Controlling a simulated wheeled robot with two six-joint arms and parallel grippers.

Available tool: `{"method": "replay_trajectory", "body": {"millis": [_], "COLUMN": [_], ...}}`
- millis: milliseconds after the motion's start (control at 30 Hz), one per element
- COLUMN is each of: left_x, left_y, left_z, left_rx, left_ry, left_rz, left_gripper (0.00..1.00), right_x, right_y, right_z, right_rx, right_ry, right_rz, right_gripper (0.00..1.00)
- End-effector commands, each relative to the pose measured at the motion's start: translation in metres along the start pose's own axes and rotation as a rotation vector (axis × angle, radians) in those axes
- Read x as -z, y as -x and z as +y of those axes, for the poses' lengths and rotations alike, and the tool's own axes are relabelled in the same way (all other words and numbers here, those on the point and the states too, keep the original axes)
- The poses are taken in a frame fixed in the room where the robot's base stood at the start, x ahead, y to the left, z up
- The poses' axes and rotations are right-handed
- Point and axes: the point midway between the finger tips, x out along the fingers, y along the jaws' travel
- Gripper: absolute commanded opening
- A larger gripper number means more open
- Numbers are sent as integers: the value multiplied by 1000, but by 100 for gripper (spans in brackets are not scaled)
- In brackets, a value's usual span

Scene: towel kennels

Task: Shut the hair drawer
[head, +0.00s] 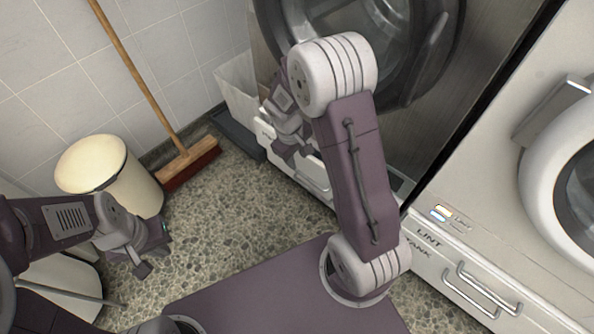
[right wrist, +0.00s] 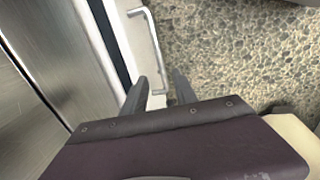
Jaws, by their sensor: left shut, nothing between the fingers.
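The hair drawer (head: 312,178) is a low white drawer with a bar handle under the steel machine at the centre. Its front appears to stand out from the machine, with a dark band behind it in the right wrist view (right wrist: 119,40). My right arm hides part of it in the head view. My right gripper (head: 285,152) is over the drawer front. In the right wrist view its fingers (right wrist: 160,95) are apart, with the handle's near end between them in the picture; contact cannot be told. My left gripper (head: 143,268) is shut and empty above the floor at left.
A second drawer marked LINT TANK (head: 480,285) is under the white machine at right. A cream bin (head: 100,170) and a broom (head: 185,165) stand by the tiled wall. Speckled floor (head: 240,215) is clear between bin and drawer.

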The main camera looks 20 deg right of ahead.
Motion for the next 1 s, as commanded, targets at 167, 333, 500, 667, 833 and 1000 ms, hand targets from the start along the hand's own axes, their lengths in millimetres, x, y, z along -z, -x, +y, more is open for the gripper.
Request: {"method": "replay_trajectory", "body": {"millis": [167,333,500,667,833,1000], "left_x": [-2,-5,-7,-7,-7,-7], "left_y": [-21,-52,-72,-70,-70,-70], "left_z": [0,-1,-1,-1,-1,-1], "left_rx": [-1,-1,-1,-1,-1,-1], "left_ry": [2,2,3,3,3,3], "left_rz": [-1,-1,-1,-1,-1,-1], "left_gripper": [0,0,0,0,0,0], "right_x": [0,-1,0,0,0,0], "right_y": [-26,-64,-90,-89,-88,-88], "right_z": [-2,-3,-2,-1,-1,-1], "right_rx": [1,2,2,1,1,1], "right_ry": [-1,-2,-2,-2,-2,-2], "right_rz": [0,-2,0,1,0,0], "right_gripper": [34,34,34,34,15,0]}}
